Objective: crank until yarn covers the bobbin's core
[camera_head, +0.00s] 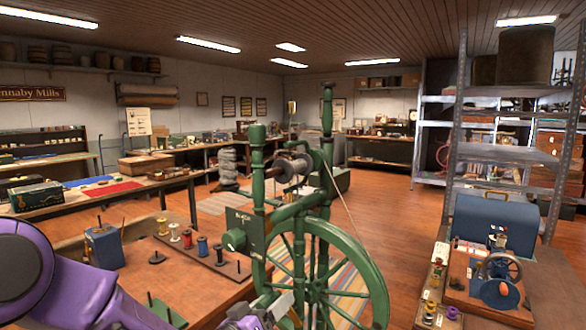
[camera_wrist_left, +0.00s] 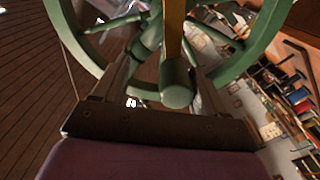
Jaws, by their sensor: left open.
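A green spinning-wheel-like winder stands in the middle of the head view, with a large spoked wheel (camera_head: 378,277) low on its right. A grey bobbin (camera_head: 287,168) is mounted near its top between green posts; how much of its core is covered is too small to tell. A thin pale strand runs down from beside it toward the wheel. My left gripper (camera_head: 282,308) is low in front of the winder, beside the wheel. In the left wrist view its open fingers (camera_wrist_left: 163,88) stand either side of a green cylindrical handle (camera_wrist_left: 176,88), not clearly touching it. My right gripper is out of view.
A wooden table (camera_head: 205,292) at left holds a rack of colored spools (camera_head: 204,250) and a blue box (camera_head: 103,246). At right, a bench carries a small hand-wheel machine (camera_head: 497,275) and a blue case (camera_head: 490,222). Metal shelving stands behind it. Open floor lies behind the winder.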

